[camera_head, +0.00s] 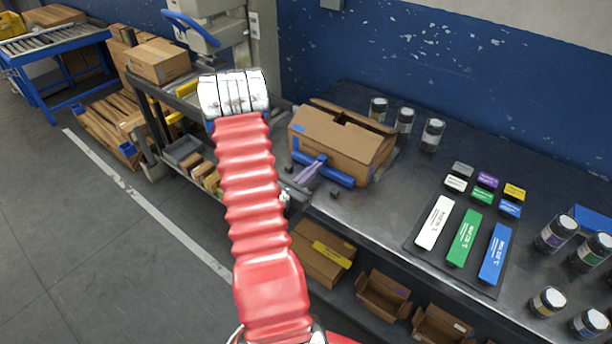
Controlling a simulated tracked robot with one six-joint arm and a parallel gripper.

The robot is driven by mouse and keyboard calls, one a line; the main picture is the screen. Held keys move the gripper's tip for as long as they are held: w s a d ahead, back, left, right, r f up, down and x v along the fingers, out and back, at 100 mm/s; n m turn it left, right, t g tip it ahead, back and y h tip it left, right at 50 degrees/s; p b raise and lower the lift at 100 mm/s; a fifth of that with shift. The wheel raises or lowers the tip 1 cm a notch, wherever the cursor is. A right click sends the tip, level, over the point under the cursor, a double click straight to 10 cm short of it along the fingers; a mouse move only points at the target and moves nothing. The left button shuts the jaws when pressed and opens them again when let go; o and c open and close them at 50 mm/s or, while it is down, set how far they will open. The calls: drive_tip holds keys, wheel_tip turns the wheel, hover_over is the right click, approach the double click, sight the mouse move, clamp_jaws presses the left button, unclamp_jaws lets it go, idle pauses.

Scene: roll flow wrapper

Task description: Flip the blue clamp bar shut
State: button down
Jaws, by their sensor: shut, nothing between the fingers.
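The blue clamp bar (191,28) is at the top left, on the front of the pale grey machine (222,28). It stands out from the machine at a slant, its left end higher than its right. It looks open, but its hinge is too small to make out. My red ribbed arm rises through the middle of the view to a silver joint below the machine. Nothing visible of mine touches the bar.
A blue wall (420,60) closes the back.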

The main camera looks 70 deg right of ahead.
drive_tip(key=shift+d+r, duration=0.1)
drive_tip(key=shift+d, duration=0.3)
drive_tip(key=shift+w+a, duration=0.1)
drive_tip(key=shift+a, duration=0.35)
drive_tip(key=v, duration=1.3)
drive_tip(key=shift+a, duration=0.4)
drive_tip(key=shift+w+f, duration=0.1)
drive_tip(key=shift+f, duration=0.1)
